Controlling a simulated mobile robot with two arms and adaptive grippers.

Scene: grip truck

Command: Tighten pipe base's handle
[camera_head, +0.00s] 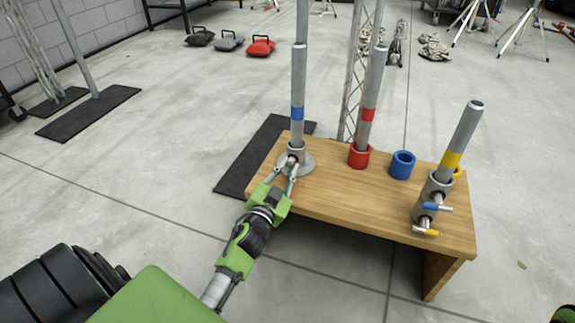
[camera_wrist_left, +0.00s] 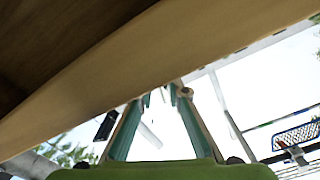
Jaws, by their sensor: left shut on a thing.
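The pipe base (camera_head: 295,161) is a grey round flange with a collar at the left end of the wooden table. A grey pipe with a blue band (camera_head: 298,100) stands upright in it. My left gripper (camera_head: 289,174) reaches the front of this base from below left and is shut on its handle. The fingers largely hide the handle. In the left wrist view my gripper's fingers (camera_wrist_left: 160,98) converge near a small round metal piece (camera_wrist_left: 186,92), under the slanting table edge (camera_wrist_left: 100,85). My right gripper is out of view.
The wooden table (camera_head: 335,198) also bears a red ring (camera_head: 359,156) with a red-banded pipe, an empty blue ring (camera_head: 402,165), and a metal clamp (camera_head: 433,194) with blue and yellow handles and a tilted yellow-banded pipe. Floor left of the table is mostly free.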

